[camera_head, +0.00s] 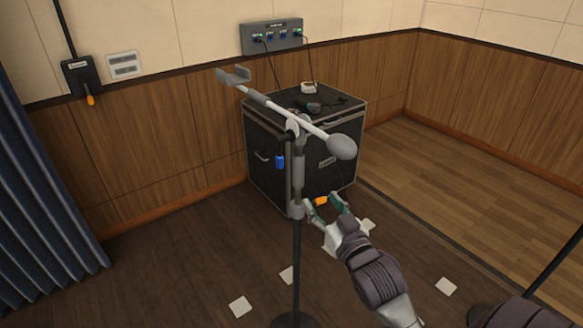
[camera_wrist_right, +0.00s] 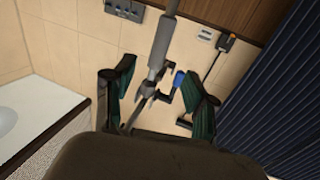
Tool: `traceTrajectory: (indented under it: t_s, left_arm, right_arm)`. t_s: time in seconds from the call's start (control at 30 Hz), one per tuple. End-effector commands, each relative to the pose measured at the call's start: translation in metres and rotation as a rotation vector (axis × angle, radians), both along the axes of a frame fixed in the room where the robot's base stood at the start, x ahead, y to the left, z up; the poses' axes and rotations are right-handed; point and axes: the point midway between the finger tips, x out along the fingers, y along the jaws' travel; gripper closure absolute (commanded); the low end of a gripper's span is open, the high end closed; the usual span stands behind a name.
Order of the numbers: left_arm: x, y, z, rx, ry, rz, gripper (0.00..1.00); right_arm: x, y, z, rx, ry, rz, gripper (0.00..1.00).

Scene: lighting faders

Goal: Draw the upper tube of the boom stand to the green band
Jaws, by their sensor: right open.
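The boom stand (camera_head: 297,245) stands upright on the dark floor. Its upper tube (camera_head: 299,172) is grey and rises from a collar (camera_head: 297,209). A tilted boom (camera_head: 270,105) crosses the top, with a grey counterweight (camera_head: 342,147) at its lower end. A blue knob (camera_head: 280,161) hangs beside the upper tube; it also shows in the right wrist view (camera_wrist_right: 179,79). An orange piece (camera_head: 321,201) shows beside the collar, between the fingertips of my right gripper (camera_head: 323,204). This gripper is open. I cannot make out the green band. My left gripper is out of view.
A black flight case (camera_head: 267,165) stands behind the stand, with cables and small items on top. White squares (camera_head: 240,305) lie on the floor. A blue curtain (camera_head: 50,190) hangs at left. A wall box (camera_head: 80,76) and a socket panel (camera_head: 271,36) are on the wall.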

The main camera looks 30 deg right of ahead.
Motion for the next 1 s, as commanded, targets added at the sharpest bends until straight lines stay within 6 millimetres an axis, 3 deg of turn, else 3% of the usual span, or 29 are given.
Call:
traceTrajectory:
  t_s: [0.17, 0.5, 0.7, 1.0]
  left_arm:
    - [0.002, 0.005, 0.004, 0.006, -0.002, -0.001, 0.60]
    - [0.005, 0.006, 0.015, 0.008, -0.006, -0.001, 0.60]
    - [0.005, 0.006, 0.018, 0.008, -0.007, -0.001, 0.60]
    - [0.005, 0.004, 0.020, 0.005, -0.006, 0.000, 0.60]
  right_arm:
    - [0.016, -0.003, 0.005, -0.001, -0.007, 0.000, 0.44]
    - [0.086, -0.016, 0.006, -0.003, -0.006, -0.001, 0.44]
    - [0.118, -0.022, 0.004, -0.003, -0.005, 0.000, 0.44]
    - [0.135, -0.025, 0.003, -0.003, -0.004, 0.000, 0.44]
